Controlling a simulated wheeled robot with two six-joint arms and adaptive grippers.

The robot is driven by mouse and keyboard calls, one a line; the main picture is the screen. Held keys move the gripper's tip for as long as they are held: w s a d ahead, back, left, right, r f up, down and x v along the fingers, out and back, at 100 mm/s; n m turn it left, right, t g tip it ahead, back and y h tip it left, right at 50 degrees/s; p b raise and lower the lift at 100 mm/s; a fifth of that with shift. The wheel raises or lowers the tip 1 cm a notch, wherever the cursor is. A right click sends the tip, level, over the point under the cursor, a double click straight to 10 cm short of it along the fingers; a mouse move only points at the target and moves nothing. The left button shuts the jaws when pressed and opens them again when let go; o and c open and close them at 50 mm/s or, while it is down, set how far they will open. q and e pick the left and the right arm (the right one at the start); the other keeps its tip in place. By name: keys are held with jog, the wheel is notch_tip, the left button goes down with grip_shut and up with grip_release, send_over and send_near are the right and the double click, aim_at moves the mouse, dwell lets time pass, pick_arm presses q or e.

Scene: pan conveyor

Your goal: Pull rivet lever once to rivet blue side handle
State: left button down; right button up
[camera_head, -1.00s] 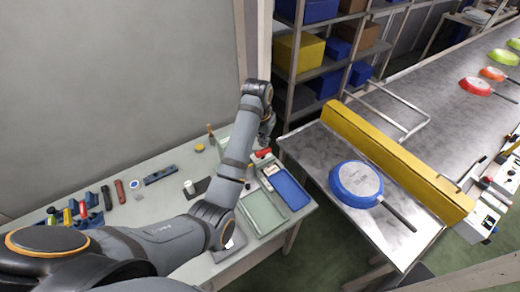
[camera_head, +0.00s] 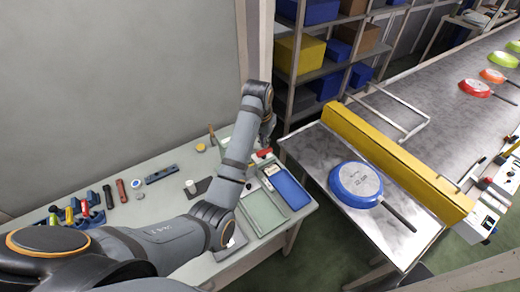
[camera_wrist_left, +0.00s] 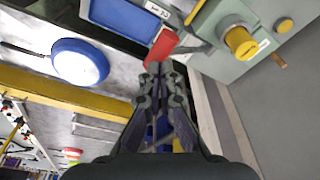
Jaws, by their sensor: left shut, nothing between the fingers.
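The rivet lever's red grip (camera_head: 264,152) shows at the back right of the green-grey workbench. It also shows in the left wrist view (camera_wrist_left: 161,46), just beyond my fingertips. My left gripper (camera_wrist_left: 158,68) is shut with nothing between its fingers, very close to the red grip; I cannot tell whether they touch. In the head view my left gripper (camera_head: 267,132) is small and partly hidden by its wrist. A blue pan (camera_head: 357,183) lies upside down on the metal side table, its black handle pointing lower right. I cannot make out a blue side handle under the riveter.
A blue tray (camera_head: 289,188) and a green tray (camera_head: 262,213) lie at the bench's right end. Several coloured tools (camera_head: 82,210) stand at its left. A yellow barrier (camera_head: 400,165) separates the side table from the conveyor (camera_head: 440,90). Shelves stand behind.

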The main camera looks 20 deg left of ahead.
aim_at(265, 152)
jog(key=shift+s, duration=0.25)
pick_arm(q)
jog(key=shift+f, duration=0.1)
pick_arm(e)
jog(key=shift+w+a, duration=0.1)
jog(key=shift+w, duration=0.05)
pick_arm(q)
jog(key=shift+s+d+f, duration=0.1)
jog(key=shift+f, duration=0.65)
jog(key=shift+s+d+f, duration=0.1)
jog(key=shift+f, duration=0.4)
jog(key=shift+s+d+f, duration=0.1)
jog(key=shift+f, duration=0.35)
notch_tip(265, 152, down, 2)
jog(key=shift+d+f, duration=0.15)
jog(key=shift+f, duration=0.1)
pick_arm(e)
jog(key=shift+w, duration=0.2)
pick_arm(q)
jog(key=shift+s, duration=0.1)
